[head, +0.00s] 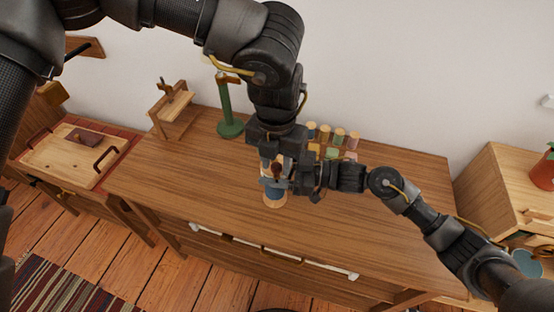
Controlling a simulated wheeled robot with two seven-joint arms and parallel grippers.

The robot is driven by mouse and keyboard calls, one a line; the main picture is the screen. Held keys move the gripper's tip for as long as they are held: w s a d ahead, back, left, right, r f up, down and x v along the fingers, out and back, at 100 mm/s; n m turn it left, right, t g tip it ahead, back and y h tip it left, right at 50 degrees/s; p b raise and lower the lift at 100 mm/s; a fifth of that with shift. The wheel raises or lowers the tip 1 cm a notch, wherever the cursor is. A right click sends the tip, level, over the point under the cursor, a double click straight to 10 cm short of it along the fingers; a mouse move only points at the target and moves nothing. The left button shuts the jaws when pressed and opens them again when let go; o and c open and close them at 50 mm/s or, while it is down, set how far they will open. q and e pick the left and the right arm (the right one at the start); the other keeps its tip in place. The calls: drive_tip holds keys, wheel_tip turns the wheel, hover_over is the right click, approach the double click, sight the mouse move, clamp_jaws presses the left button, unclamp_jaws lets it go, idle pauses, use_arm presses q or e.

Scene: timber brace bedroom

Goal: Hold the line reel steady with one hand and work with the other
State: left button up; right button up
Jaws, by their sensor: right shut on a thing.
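The line reel (273,194) stands on the wooden dresser top, a small blue body with a pale wooden base and a reddish-brown part near its top. My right gripper (292,182) reaches in from the right and is shut on the reel at its side. My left gripper (273,158) points down from above, right over the reel's top. Its fingertips overlap the reel in the picture, and I cannot tell whether they are open or shut. The two grippers hide much of the reel's upper part.
A green stand (227,110) and a small wooden frame (171,110) stand at the back left. Several coloured spools (333,140) sit behind my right gripper. A tray (73,155) lies on the left cabinet. The dresser top (390,215) is clear at front right.

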use_arm(q)
clamp_jaws()
drive_tip(key=shift+d, duration=0.1)
drive_tip(key=w+d+n, duration=0.1)
drive_tip(key=n, duration=0.4)
drive_tip(key=w+d+n, duration=0.1)
drive_tip(key=w+n, duration=0.1)
drive_tip(key=n, duration=0.4)
drive_tip(key=w+d+n, duration=0.1)
drive_tip(key=n, duration=0.4)
drive_tip(key=shift+w+d+n, duration=0.2)
drive_tip(key=shift+d+n, duration=0.1)
drive_tip(key=shift+d, duration=0.1)
use_arm(e)
drive_tip(key=shift+s+a, duration=0.15)
drive_tip(key=shift+s, duration=0.05)
use_arm(q)
drive_tip(key=shift+w, duration=0.1)
drive_tip(key=shift+w+n, duration=0.3)
drive_tip(key=shift+n, duration=1)
use_arm(e)
drive_tip(key=shift+w, duration=0.2)
